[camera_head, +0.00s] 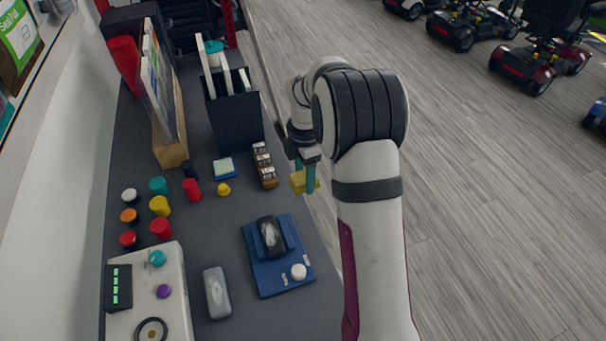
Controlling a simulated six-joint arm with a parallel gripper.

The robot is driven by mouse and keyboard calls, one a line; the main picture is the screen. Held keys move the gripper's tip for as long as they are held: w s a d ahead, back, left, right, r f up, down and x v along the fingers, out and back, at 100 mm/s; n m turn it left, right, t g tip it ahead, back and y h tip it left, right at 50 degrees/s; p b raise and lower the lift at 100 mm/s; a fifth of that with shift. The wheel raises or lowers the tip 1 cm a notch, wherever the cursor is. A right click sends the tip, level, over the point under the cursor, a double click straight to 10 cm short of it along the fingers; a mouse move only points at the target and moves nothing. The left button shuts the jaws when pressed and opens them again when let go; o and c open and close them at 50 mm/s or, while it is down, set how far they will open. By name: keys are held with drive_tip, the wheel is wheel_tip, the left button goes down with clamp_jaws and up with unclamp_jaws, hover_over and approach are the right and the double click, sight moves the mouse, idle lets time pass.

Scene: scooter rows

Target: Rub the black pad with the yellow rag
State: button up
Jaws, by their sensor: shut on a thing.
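The yellow rag (298,183) is held between the teal fingers of my gripper (304,178), in the air near the right edge of the counter. My gripper is shut on it. A dark blue board (265,280) lies on the counter below and to the left of my gripper. A black pad-like piece (271,237) with a greyish, shiny top sits on this board, and a round white knob (299,271) is at its lower right. The rag is apart from the black piece. The far side of the rag is hidden by the fingers.
Several coloured round caps (159,206) stand at the left. A white panel with knobs (177,310) and a grey case (216,292) are near the front. A small rack (264,166) and a dark box (235,125) stand behind. Bare counter (215,235) lies left of the board.

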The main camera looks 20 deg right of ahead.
drive_tip(key=shift+c, duration=0.7)
drive_tip(key=shift+a, duration=0.15)
drive_tip(key=s+a+r+m, duration=0.1)
drive_tip(key=s+a+m, duration=0.5)
drive_tip(key=m, duration=1.2)
hover_over(274, 247)
drive_tip(key=shift+s+f, duration=0.15)
drive_tip(key=shift+f, duration=3.5)
drive_tip(key=shift+w+f, duration=0.1)
drive_tip(key=shift+w, duration=0.6)
drive_tip(key=shift+c, duration=0.5)
drive_tip(key=shift+w+d+f, duration=0.1)
drive_tip(key=shift+w+f, duration=0.05)
drive_tip(key=shift+w, duration=2.85)
drive_tip(key=shift+s, duration=3.6)
wheel_tip(274, 247, up, 8)
